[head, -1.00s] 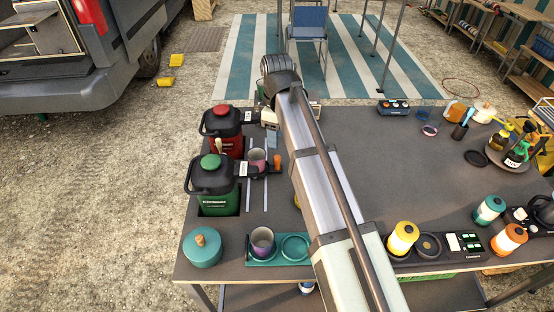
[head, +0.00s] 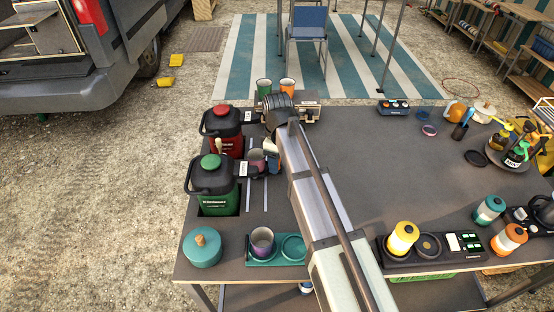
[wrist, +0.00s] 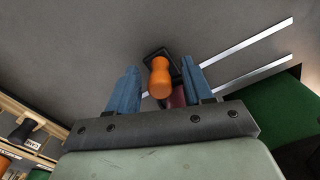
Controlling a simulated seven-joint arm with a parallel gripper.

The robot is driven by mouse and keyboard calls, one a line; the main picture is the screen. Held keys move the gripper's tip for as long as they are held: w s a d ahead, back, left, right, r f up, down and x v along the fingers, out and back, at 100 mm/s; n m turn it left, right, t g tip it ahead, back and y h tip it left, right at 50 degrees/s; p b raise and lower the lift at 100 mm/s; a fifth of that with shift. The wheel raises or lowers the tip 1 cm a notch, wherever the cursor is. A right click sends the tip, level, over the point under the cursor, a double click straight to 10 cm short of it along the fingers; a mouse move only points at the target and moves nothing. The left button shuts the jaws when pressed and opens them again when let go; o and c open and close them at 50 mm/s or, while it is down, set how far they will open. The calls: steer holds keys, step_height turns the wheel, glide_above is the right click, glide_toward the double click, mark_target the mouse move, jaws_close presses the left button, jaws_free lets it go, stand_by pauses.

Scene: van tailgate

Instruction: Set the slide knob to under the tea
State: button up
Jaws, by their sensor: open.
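The slide knob (wrist: 160,78) is orange and rounded, on a dark square base, between my jaws in the wrist view; my gripper hides it in the head view. My gripper (wrist: 160,66) is open, one blue finger on each side of it. I cannot tell whether they touch it. In the head view my gripper (head: 272,160) is low, right of a purple cup (head: 256,155) at the slide rails (head: 250,198). The rails (wrist: 240,57) also show in the wrist view. A red dispenser (head: 222,130) and a green dispenser (head: 212,185) stand left; I cannot read which holds tea.
A teal pot (head: 202,248) and a teal tray (head: 292,262) with another purple cup (head: 262,240) are at the front left. A green cup (head: 264,86) and an orange cup (head: 287,85) stand at the far edge.

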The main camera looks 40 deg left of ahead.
jaws_close()
stand_by(0.4)
